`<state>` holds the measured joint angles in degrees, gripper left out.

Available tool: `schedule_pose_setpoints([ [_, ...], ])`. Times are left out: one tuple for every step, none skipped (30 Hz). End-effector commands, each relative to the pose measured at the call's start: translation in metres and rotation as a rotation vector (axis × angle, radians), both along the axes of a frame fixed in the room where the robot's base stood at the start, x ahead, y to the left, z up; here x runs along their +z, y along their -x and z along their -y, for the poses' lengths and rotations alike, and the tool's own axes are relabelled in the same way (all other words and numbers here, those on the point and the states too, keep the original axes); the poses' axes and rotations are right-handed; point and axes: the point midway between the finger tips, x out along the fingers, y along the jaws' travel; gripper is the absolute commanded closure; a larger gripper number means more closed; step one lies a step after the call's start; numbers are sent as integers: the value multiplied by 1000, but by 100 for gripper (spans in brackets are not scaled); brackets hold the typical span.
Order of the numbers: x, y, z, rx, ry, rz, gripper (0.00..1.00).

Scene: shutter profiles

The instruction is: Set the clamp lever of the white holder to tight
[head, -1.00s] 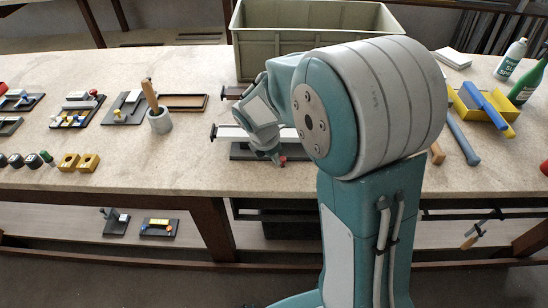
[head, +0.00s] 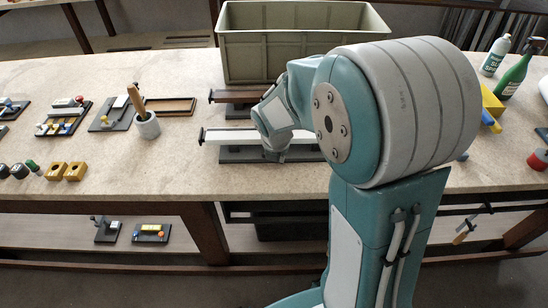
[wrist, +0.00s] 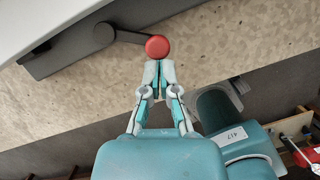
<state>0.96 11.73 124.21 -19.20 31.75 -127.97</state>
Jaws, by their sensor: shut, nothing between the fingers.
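The white holder is a long white profile (head: 228,134) on a dark base (head: 232,155), in the middle of the bench in the head view. In the wrist view its white surface (wrist: 60,20) fills the upper left, above a dark grey clamp part (wrist: 70,50). A thin dark clamp lever (wrist: 130,36) runs right from that part to a red round knob (wrist: 158,47). My gripper (wrist: 158,64) is shut and empty, its tips at the near side of the knob. Whether they touch it I cannot tell. My arm hides the knob in the head view.
A brown profile holder (head: 228,97) lies just behind the white one, before a large grey-green crate (head: 300,55). A cup with a wooden handle (head: 147,126) and small fixtures stand left. Bottles (head: 515,75) stand right. The bench's front edge is near.

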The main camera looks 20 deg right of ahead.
Motion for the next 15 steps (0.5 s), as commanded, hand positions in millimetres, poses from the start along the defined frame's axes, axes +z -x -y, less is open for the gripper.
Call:
schedule_pose_setpoints([
  [0, 0, 3, 39, -1, 0, 100],
  [0, -1, 3, 45, 0, 0, 100],
  [0, -2, 4, 41, 1, -1, 100],
  [0, -2, 5, 41, 1, -1, 100],
  [0, -3, 6, 41, 1, -1, 100],
  [0, -3, 8, 40, 1, -2, 100],
  [0, -4, 9, 40, 1, -2, 100],
  [-1, -5, 9, 40, 1, -2, 100],
  [-1, -6, 10, 40, 1, -2, 100],
  [-1, -6, 11, 40, 1, -2, 100],
  [0, -7, 12, 40, 1, -2, 100],
  [0, -8, 13, 40, 1, -2, 100],
  [0, -9, 14, 40, 1, -2, 100],
  [0, -9, 14, 39, 1, -2, 100],
  [0, -10, 15, 39, 1, -2, 100],
])
